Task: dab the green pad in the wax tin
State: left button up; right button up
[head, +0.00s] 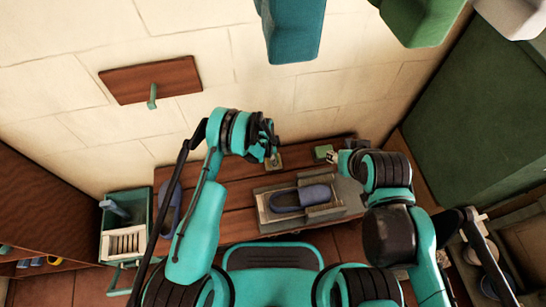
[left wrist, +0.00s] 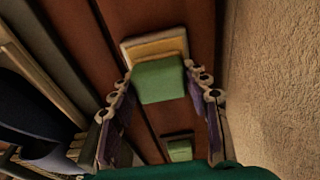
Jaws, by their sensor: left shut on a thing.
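My left gripper (head: 270,152) is shut on the green pad, a soft green block (left wrist: 158,82) between its fingers in the left wrist view. The wax tin (left wrist: 152,45), a shallow pale-rimmed square with yellowish contents, lies right behind the pad in that view. The pad covers part of the tin; I cannot tell whether they touch. In the head view the tin (head: 275,163) shows under the left fingertips, near the wall. My right gripper (head: 335,157) is beside a second small green object (head: 323,152); its fingers are too small to read.
A blue-grey slipper (head: 303,197) lies in a pale holder (head: 338,210) on the wooden table (head: 235,222). Another slipper (head: 170,210) lies at the table's left. A green crate (head: 108,222) stands further left. The wall (head: 200,125) is close behind my left gripper.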

pick_arm(q)
jog(key=shift+r, duration=0.1)
dwell(0.4)
jog(key=shift+r+p, duration=1.3)
jog(key=shift+r, duration=2.1)
jog(key=shift+r, duration=0.3)
jog(key=s+a+r+n+y+p, duration=0.15)
jog(key=a+r+n, duration=0.3)
jog(key=r, duration=0.45)
jog(key=s+a+r+n+h, duration=0.1)
jog(key=s+a+r+n, duration=0.25)
jog(key=a+r, duration=0.4)
jog(key=s+a+r+n+t+y+b, duration=0.1)
jog(key=s+a+r+n, duration=0.5)
jog(key=s+r+n, duration=0.1)
jog(key=shift+s+r+n, duration=0.4)
jog(key=shift+s+r, duration=0.15)
jog(key=shift+r, duration=0.3)
